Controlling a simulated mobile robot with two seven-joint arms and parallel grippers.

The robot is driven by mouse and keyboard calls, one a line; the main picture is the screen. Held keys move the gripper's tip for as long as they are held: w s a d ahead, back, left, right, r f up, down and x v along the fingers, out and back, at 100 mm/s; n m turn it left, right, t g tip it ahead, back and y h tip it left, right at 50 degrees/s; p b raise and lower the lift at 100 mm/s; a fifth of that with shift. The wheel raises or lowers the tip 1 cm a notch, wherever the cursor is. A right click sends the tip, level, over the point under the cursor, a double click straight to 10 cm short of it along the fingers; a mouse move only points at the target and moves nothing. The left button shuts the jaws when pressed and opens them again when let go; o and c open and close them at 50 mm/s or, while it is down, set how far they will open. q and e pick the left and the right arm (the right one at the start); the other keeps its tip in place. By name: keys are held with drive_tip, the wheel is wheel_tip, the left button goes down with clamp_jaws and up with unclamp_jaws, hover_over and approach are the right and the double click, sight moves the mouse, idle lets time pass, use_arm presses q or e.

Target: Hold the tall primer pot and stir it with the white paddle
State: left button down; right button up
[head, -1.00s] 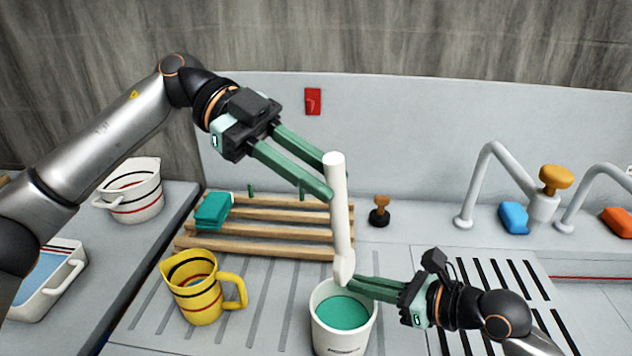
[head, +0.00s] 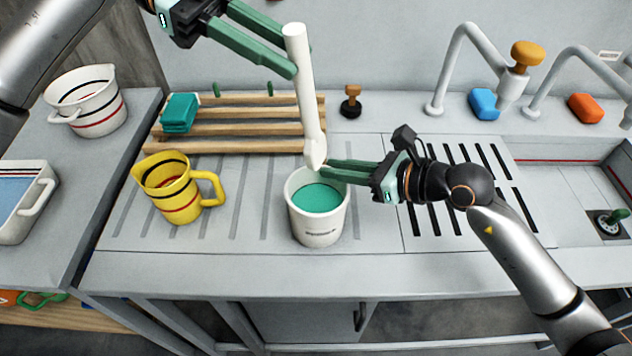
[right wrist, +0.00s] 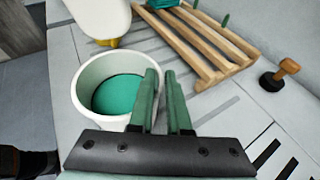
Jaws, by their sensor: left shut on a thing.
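The tall primer pot (head: 318,228) is white, holds teal paint and stands upright on the grey worktop; it also shows in the right wrist view (right wrist: 90,122). My left gripper (head: 297,58) is shut on the upper part of the white paddle (head: 306,100). The paddle hangs nearly upright, slightly tilted, its broad lower end at the pot's back rim in the head view, apparently above the paint. A white shape at the top of the right wrist view seems to be that end. My right gripper (right wrist: 162,88) has its narrowly spaced fingers at the pot's rim, seemingly closed across its wall.
A yellow jug (head: 178,200) stands left of the pot. Behind is a wooden rack (head: 240,130) with a teal sponge (head: 180,112). A white striped jug (head: 88,103) stands far left. A black stopper (head: 351,106) and taps (head: 448,70) are at the back right.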

drive_tip(key=shift+o, duration=1.3)
drive_tip(key=shift+s+f, duration=0.2)
drive_tip(key=shift+f, duration=0.25)
drive_tip(key=r+v, duration=0.1)
drive_tip(key=v, duration=1.1)
drive_tip(key=shift+w, duration=0.2)
